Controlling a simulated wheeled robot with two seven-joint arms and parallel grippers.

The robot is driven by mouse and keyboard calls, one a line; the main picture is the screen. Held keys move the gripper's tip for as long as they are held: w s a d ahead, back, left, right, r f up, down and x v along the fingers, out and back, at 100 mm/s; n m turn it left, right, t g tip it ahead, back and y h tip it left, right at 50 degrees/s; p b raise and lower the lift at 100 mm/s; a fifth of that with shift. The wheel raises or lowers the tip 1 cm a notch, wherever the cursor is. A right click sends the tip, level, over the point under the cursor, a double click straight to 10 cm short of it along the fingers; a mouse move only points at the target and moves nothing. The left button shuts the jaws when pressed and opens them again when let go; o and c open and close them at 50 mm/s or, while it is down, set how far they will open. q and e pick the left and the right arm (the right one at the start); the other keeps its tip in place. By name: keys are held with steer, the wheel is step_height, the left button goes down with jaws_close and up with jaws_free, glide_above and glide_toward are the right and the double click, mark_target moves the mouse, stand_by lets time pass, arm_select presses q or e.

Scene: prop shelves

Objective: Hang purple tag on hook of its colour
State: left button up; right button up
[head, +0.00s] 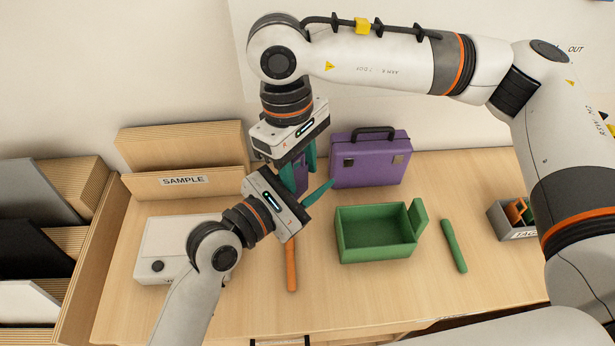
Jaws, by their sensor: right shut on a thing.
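My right gripper (301,163) points down at the back of the table, left of the purple case. It is shut on a purple piece, seemingly the purple tag (300,174), mostly hidden by the fingers. My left gripper (304,185) reaches in from the lower left, close below the right one. Its fingers look spread, one sticking out to the upper right; the two grippers overlap in the picture, and I cannot tell whether they touch. No hook can be made out.
A purple case (371,160) stands at the back, a green open box (376,245) before it. A green stick (453,246) and an orange stick (292,265) lie on the table. A grey tag bin (512,233), white device (165,245) and SAMPLE holder (185,184) stand around.

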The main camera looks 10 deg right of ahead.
arm_select(q)
steer(key=shift+s, duration=0.1)
jaws_close()
arm_select(e)
steer(key=o, duration=0.8)
steer(key=shift+w, duration=0.1)
arm_select(q)
steer(key=shift+d, duration=0.15)
arm_select(e)
steer(key=shift+o, duration=0.8)
steer(key=shift+a, duration=0.1)
arm_select(q)
steer(key=shift+f, duration=0.1)
arm_select(e)
steer(key=shift+a+r, duration=0.1)
